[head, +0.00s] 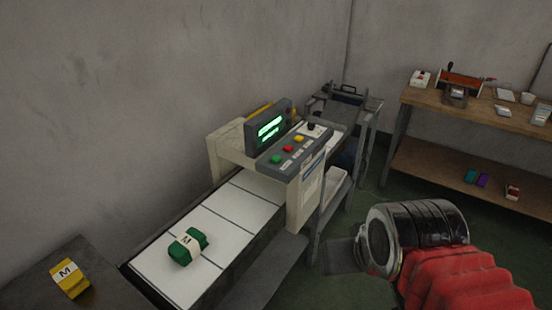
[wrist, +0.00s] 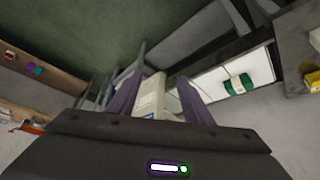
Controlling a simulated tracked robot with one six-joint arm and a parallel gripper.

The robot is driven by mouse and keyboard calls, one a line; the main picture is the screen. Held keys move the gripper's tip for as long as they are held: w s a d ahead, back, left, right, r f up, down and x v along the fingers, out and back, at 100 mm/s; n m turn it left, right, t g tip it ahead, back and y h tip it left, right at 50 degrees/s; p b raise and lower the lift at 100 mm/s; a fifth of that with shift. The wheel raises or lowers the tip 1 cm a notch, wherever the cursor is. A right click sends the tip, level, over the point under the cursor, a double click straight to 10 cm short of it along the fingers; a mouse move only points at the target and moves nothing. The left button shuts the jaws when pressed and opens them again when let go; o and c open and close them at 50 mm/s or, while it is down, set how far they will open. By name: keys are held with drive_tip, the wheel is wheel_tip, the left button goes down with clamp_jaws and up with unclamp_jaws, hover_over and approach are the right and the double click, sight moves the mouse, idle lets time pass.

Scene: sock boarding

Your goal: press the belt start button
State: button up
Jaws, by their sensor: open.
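The belt machine's control panel (head: 290,148) slopes on top of the pale housing. It carries a green button (head: 276,159), a red button (head: 288,149), a yellow button (head: 299,139) and a black knob (head: 311,126). Their labels are too small to read, so I cannot tell which one is marked start. My gripper (head: 342,257) is right of and below the panel in the head view, apart from it. In the wrist view my gripper (wrist: 158,80) is open and empty, with the pale housing (wrist: 150,98) showing between its fingers. The buttons are not visible there.
A green sock bundle (head: 188,246) with an M band lies on the white belt (head: 238,208). A lit screen (head: 268,128) stands behind the panel. A yellow M pack (head: 70,279) lies on the left table. A wooden bench (head: 475,112) stands at right, with open floor before it.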

clamp_jaws()
idle(0.3)
idle(0.5)
